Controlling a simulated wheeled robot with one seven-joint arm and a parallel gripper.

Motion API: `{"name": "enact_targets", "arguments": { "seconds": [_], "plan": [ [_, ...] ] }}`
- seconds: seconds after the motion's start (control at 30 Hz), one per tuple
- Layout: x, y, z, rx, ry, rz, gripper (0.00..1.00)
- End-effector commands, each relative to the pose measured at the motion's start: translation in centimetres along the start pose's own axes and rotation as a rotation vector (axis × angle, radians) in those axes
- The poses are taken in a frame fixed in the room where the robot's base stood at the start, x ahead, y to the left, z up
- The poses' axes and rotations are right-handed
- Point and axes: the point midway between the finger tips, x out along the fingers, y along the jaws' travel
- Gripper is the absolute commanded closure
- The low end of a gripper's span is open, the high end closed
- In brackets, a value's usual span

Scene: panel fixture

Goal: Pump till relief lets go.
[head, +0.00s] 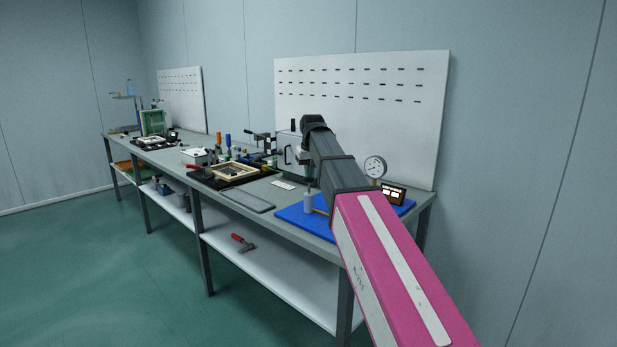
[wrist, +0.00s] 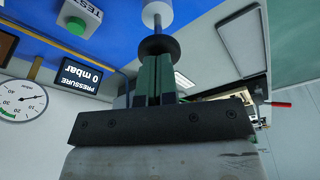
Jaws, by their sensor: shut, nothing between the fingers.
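A blue base board (head: 291,214) lies on the right end of the bench. A grey pump cylinder (head: 308,204) stands on it; in the wrist view its pale shaft (wrist: 156,13) ends in a dark round knob (wrist: 159,45). My gripper (wrist: 156,62) is shut and empty, its green fingers lined up with the knob. I cannot tell whether the tips touch it. A round dial gauge (head: 375,167) stands behind, also in the wrist view (wrist: 22,100). A green button (wrist: 77,25) sits beside a TEST label.
A brass pipe (wrist: 40,40) runs along the board. A grey flat plate (head: 247,201) lies left of the board. Farther left are a framed tray (head: 234,172) and several tools. A red-handled tool (head: 242,242) lies on the lower shelf. The floor in front is clear.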

Motion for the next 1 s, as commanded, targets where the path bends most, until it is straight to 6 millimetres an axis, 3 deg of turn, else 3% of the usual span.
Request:
{"name": "enact_targets", "arguments": {
  "seconds": [0.63,1.0],
  "plan": [
    [3.3,0.0,0.7,0.000,-0.001,0.000,1.00],
    [1.5,0.0,0.2,0.000,-0.001,0.000,1.00]
  ]
}}
